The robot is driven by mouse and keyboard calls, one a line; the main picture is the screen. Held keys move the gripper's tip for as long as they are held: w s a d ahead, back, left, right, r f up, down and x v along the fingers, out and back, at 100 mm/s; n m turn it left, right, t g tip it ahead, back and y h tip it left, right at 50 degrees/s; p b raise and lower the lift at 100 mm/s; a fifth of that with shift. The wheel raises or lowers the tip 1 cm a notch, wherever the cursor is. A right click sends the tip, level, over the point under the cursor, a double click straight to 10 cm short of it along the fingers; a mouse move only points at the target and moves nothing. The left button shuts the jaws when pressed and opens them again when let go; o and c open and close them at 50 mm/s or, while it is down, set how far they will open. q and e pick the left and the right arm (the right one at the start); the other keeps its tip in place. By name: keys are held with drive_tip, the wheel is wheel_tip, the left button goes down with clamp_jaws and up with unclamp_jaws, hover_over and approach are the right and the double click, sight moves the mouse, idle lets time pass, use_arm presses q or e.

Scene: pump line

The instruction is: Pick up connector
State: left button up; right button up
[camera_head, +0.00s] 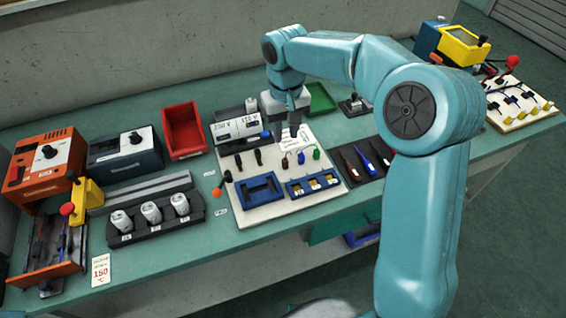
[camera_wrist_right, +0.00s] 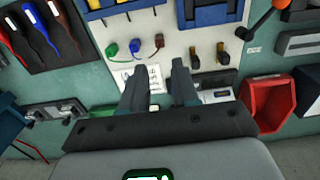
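Small connectors stand in a row on a white board (camera_head: 270,206): a green connector (camera_head: 316,152), a blue connector (camera_head: 300,157), a red-brown connector (camera_head: 284,161) and two black connectors, one at the left end (camera_head: 238,161). In the right wrist view the green (camera_wrist_right: 111,50), blue (camera_wrist_right: 134,46), red-brown (camera_wrist_right: 157,42) and black (camera_wrist_right: 194,60) ones sit beyond the fingertips. My right gripper (camera_head: 287,134) hangs over the board's back part, behind the row. Its fingers (camera_wrist_right: 160,72) are apart with nothing between them. I cannot tell which connector is meant. My left gripper is not in view.
A blue tray (camera_head: 262,190) and a blue compartment block (camera_head: 313,184) lie in front of the row. A grey instrument (camera_head: 238,128) and a red bin (camera_head: 184,130) stand behind and left.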

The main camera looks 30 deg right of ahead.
hover_over(285, 160)
wheel_tip(285, 160, down, 5)
drive_tip(key=shift+s+f, duration=0.15)
drive_tip(key=shift+f, duration=0.05)
drive_tip(key=shift+s+f, duration=0.1)
drive_tip(key=shift+f, duration=0.1)
drive_tip(key=f, duration=0.5)
drive_tip(key=shift+w+f, duration=0.25)
drive_tip(key=shift+f, duration=0.1)
clamp_jaws()
